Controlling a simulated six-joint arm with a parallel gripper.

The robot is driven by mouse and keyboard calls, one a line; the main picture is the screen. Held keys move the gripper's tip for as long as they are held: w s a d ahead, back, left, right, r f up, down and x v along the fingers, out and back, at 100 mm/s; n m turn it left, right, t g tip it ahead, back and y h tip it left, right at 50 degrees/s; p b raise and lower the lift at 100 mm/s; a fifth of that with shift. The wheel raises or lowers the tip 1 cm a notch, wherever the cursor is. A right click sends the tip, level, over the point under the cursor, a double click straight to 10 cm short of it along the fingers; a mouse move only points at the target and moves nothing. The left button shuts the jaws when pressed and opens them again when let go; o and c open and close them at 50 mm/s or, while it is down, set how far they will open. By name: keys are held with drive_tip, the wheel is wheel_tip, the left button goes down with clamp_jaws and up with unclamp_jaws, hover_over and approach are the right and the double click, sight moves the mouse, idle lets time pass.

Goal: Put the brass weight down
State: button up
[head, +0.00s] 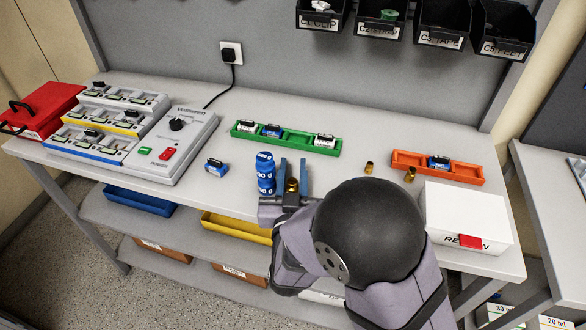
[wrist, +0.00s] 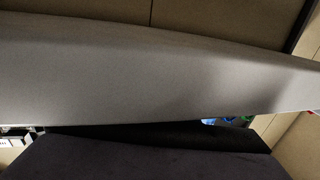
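A small brass weight (head: 292,186) shows between the two blue-grey fingers of my gripper (head: 293,170) in the head view, near the palm end. The fingers stand apart by about the weight's width or slightly more. I cannot tell if they touch its sides, or if its base rests on anything; its lower part meets the gripper body in the picture. Two more brass weights, one (head: 369,167) nearer and one (head: 410,175) further right, stand on the table. The wrist view shows neither fingers nor a weight.
A blue bottle (head: 265,174) stands close left of my gripper. A green tray (head: 272,145) lies behind, an orange tray (head: 468,178) and white box (head: 470,212) to the right. A blue-and-white block (head: 216,167) lies left. Table (head: 340,170) between green tray and weights is clear.

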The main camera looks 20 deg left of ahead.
sight(292, 186)
drive_tip(key=shift+r, duration=0.1)
drive_tip(key=shift+s, duration=0.15)
drive_tip(key=b+v, duration=0.1)
drive_tip(key=v, duration=0.6)
drive_tip(key=shift+s, duration=0.1)
drive_tip(key=shift+r, duration=0.1)
